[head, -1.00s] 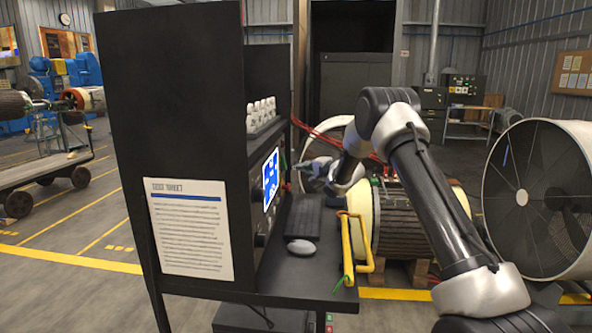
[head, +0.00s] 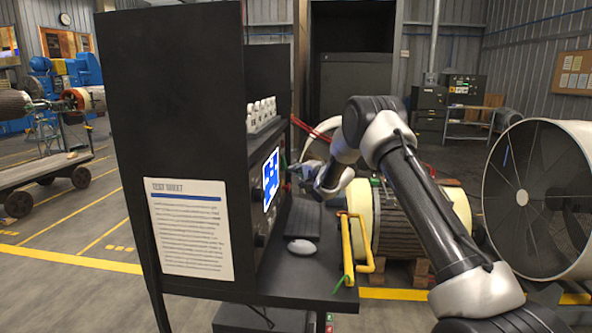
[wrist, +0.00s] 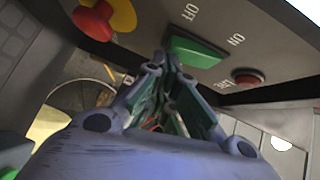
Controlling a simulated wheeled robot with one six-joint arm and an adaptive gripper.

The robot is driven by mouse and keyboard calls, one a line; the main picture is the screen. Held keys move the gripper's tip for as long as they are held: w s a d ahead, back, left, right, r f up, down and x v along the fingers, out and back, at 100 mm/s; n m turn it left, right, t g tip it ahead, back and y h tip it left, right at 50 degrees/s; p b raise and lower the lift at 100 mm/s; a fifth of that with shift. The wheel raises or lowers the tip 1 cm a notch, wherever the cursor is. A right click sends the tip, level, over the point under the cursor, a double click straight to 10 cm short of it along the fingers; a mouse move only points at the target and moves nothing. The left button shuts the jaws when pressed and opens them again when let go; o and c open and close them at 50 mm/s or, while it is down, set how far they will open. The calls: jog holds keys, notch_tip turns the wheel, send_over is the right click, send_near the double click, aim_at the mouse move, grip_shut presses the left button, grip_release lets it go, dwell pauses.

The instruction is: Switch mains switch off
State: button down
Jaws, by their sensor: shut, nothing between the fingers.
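The green mains switch (wrist: 195,52) is set in the dark console panel, between the words OFF and ON, in the wrist view. It looks like a lit rocker. My gripper (wrist: 168,66) is shut and empty, its fingertips by the switch's left end, near the OFF side. I cannot tell whether they touch it. In the head view my gripper (head: 299,171) is at the console's front, beyond the blue screen (head: 271,178); the switch cannot be made out there.
A red button (wrist: 247,77) sits right of the switch, and a red knob on yellow (wrist: 93,20) to its left. Below the screen, a black shelf holds a keyboard (head: 304,219), a white mouse (head: 302,247) and a yellow frame (head: 348,250). A large fan (head: 522,197) stands at right.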

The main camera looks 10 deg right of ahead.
jog(key=shift+a+f+m+t, duration=0.15)
jog(key=shift+f+m+t, duration=0.25)
jog(key=shift+f+m, duration=0.1)
jog(key=shift+w+a+f+m+t+y, duration=0.15)
jog(key=shift+a+f+m+t+y, duration=0.2)
jog(key=shift+m+t+y, duration=0.4)
jog(key=shift+d+f, duration=0.15)
